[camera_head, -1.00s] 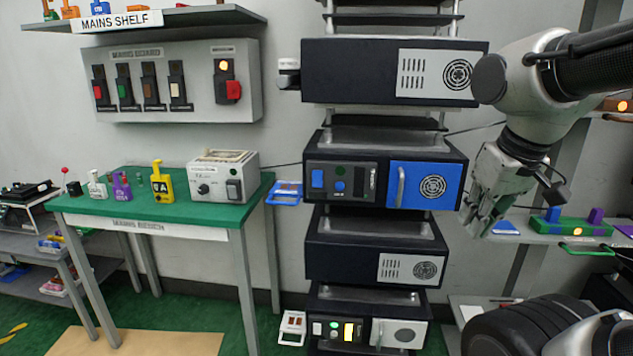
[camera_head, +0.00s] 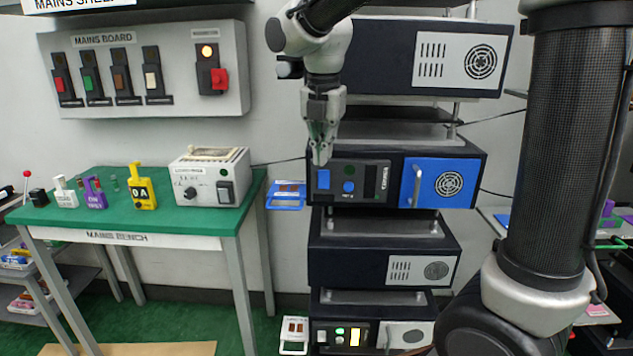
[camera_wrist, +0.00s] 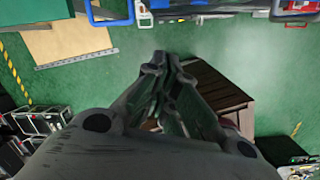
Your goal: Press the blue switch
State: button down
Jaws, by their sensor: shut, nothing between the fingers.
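The blue switch (camera_head: 323,179) is a small blue rectangle at the left of the dark panel on the blue-doored unit in the rack. A round blue knob (camera_head: 348,186) sits to its right on the same panel. My gripper (camera_head: 321,160) points down, its fingertips overlapping the upper edge of the blue switch in the head view. I cannot tell whether they touch it or hang in front of it. In the wrist view my gripper (camera_wrist: 168,58) shows closed fingers with nothing between them, above green floor. The switch cannot be made out there.
The blue door (camera_head: 438,183) with its handle is right of the panel. Dark units stand above and below. A blue tray-like item (camera_head: 286,196) hangs left of the rack. The green bench (camera_head: 130,215) carries a grey box (camera_head: 210,178). The mains board (camera_head: 145,70) is on the wall.

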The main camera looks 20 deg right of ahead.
aim_at(324, 183)
jog(key=n, duration=0.3)
jog(key=shift+n, duration=0.4)
jog(key=w+f, duration=0.1)
jog(key=f, duration=0.2)
jog(key=w+d+f, duration=0.1)
jog(key=f, duration=0.3)
jog(key=w+f, duration=0.1)
jog(key=f, duration=0.2)
jog(key=shift+w+d+f, duration=0.15)
jog(key=shift+w+d, duration=0.25)
jog(key=shift+w, duration=0.5)
jog(key=shift+w+d+f, duration=0.1)
jog(key=shift+w+f, duration=0.25)
jog(key=shift+r, duration=0.2)
